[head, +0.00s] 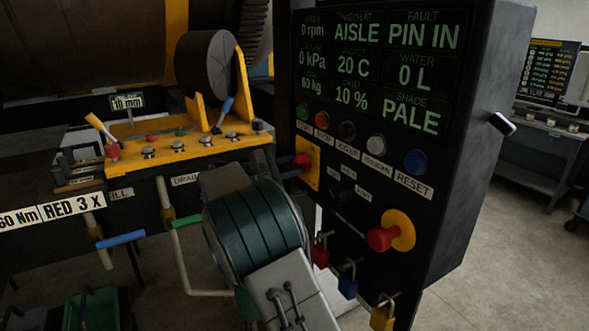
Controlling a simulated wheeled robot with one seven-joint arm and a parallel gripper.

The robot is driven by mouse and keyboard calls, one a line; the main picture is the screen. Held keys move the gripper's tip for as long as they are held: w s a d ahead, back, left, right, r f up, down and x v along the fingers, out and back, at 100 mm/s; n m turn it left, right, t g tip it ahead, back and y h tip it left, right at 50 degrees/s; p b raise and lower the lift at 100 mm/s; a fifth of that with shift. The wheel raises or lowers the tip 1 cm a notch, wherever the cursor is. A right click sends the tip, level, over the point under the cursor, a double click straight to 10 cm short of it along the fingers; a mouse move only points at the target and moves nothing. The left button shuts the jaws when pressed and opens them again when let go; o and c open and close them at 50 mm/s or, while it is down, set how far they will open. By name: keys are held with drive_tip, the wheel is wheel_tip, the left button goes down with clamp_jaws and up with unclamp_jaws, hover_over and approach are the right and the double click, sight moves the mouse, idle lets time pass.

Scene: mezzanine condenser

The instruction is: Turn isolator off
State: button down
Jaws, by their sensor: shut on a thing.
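The isolator is a red rotary handle (300,161) on a yellow plate (312,172), low on the left part of the black control panel. My gripper (285,168) is at the red handle, with its dark fingers shut on it. My own grey and teal arm comes up from below and hides much of the gripper and the plate's left side. The handle's exact angle and any position marks are too small or hidden to read.
A red emergency button (383,238) on a yellow disc sits right of the isolator. Red (320,252), blue (348,282) and yellow (382,316) padlocks hang below. The panel display (380,65) reads "PIN IN". A yellow machine bench (180,143) stands left. Floor is clear at right.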

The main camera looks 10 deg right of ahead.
drive_tip(key=m+b, duration=0.3)
drive_tip(key=b, duration=0.2)
drive_tip(key=shift+f+m+b, duration=0.35)
drive_tip(key=shift+m, duration=0.05)
drive_tip(key=m+b, duration=0.5)
drive_tip(key=b, duration=0.2)
drive_tip(key=m+b, duration=0.4)
drive_tip(key=shift+r, duration=0.1)
drive_tip(key=shift+r+m+b, duration=0.15)
drive_tip(key=shift+m+b, duration=0.75)
drive_tip(key=shift+m, duration=0.2)
drive_tip(key=shift+r+m+b, duration=0.1)
drive_tip(key=shift+m+b, duration=0.8)
drive_tip(key=shift+m, duration=0.2)
drive_tip(key=c, duration=1.2)
unclamp_jaws()
drive_tip(key=shift+r, duration=0.1)
drive_tip(key=shift+c, duration=0.2)
drive_tip(key=v, duration=1.4)
drive_tip(key=shift+p, duration=0.4)
